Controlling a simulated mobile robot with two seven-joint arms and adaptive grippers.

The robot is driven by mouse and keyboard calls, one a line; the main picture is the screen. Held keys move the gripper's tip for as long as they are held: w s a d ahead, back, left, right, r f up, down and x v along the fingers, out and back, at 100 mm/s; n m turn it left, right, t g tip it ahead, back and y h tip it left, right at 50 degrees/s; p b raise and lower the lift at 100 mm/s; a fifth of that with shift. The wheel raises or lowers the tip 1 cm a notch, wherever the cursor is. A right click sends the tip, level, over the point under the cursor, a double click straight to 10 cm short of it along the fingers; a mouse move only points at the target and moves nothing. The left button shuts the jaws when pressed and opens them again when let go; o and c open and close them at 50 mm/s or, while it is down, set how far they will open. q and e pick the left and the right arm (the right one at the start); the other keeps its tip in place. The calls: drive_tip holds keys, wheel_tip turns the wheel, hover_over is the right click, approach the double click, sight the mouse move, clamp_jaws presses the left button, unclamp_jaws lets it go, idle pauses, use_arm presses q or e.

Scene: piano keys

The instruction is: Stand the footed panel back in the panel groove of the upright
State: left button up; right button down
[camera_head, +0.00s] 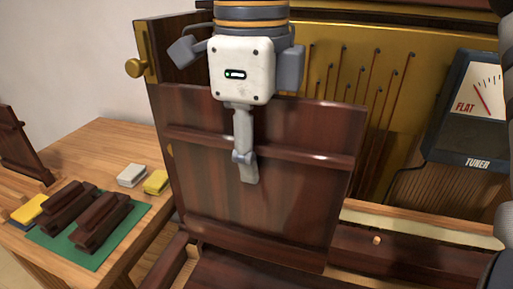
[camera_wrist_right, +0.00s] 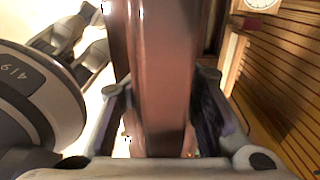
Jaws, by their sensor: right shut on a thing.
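My right gripper (camera_head: 247,172) comes down from the top centre and is shut on a large dark reddish-brown wooden panel (camera_head: 290,190) with a raised rail across it. The panel is tilted in the picture, in front of the upright's (camera_head: 345,30) gold interior. In the right wrist view the panel (camera_wrist_right: 163,70) stands edge-on between the two fingers. Its lower edge is near the upright's dark lower woodwork (camera_head: 445,255). I cannot tell whether it touches, and the panel groove cannot be made out. My left gripper is not in view.
A tuner (camera_head: 470,105) stands at the right of the upright. A wooden table (camera_head: 110,145) at the left holds two dark wooden blocks on a green mat (camera_head: 72,248), yellow and white blocks, and a smaller dark panel (camera_head: 20,145). A small peg (camera_head: 376,240) sits on the lower woodwork.

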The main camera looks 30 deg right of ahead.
drive_tip(key=w+d+f, duration=0.7)
drive_tip(key=w+f, duration=0.4)
drive_tip(key=w, duration=0.1)
drive_tip(key=shift+w+d+f, duration=0.2)
drive_tip(key=shift+d+f, duration=0.05)
drive_tip(key=shift+f, duration=0.15)
idle(1.6)
drive_tip(key=shift+f, duration=0.1)
idle(0.5)
drive_tip(key=c, duration=1.1)
unclamp_jaws()
